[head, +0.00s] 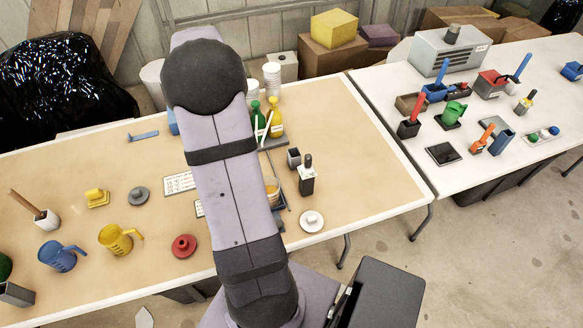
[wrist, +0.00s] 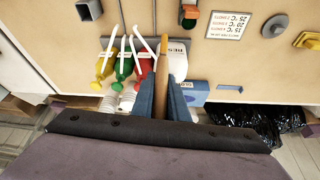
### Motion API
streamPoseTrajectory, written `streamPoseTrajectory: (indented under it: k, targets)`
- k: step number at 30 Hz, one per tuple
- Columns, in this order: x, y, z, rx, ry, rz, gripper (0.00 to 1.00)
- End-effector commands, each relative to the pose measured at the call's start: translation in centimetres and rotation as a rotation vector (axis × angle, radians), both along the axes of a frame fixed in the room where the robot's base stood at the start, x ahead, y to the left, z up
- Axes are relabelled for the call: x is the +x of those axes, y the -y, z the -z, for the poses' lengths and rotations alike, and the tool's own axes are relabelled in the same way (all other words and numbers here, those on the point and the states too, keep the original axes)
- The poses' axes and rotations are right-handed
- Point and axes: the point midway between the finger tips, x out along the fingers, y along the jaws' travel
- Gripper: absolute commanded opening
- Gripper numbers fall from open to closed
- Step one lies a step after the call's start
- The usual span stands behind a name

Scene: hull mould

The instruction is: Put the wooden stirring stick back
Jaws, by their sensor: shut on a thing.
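The wooden stirring stick (wrist: 161,75) is a flat brown strip in the wrist view. It stands between the two blue-grey fingers of my gripper (wrist: 162,88), which is shut on it. Its lower part is hidden by the fingers and wrist. In the head view my own arm covers the gripper and the stick. A white pot (head: 47,219) at the left of the tan table has a brown stick-like handle leaning out of it. A cup with amber contents (head: 271,186) shows at the arm's right edge.
Pump bottles stand near the back, green (head: 253,120) and yellow (head: 276,118); a red one (wrist: 145,66) shows in the wrist view. Blue (head: 57,257) and yellow (head: 116,240) jugs stand front left.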

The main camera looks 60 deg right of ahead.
Motion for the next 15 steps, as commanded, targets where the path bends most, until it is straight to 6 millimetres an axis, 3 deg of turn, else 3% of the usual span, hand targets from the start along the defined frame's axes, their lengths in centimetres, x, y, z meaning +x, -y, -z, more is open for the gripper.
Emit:
streamPoseTrajectory:
  k: [1, 3, 9, 15]
  targets:
    - [-1.5, 2.2, 0.5, -0.001, 0.0, 0.053, 0.0]
    - [-3.3, 4.6, 0.7, 0.0, 0.0, 0.115, 0.0]
    - [-8.5, 10.2, 1.0, -0.001, -0.001, 0.271, 0.0]
    - [-13.3, 12.6, 3.7, 0.001, -0.003, 0.484, 0.0]
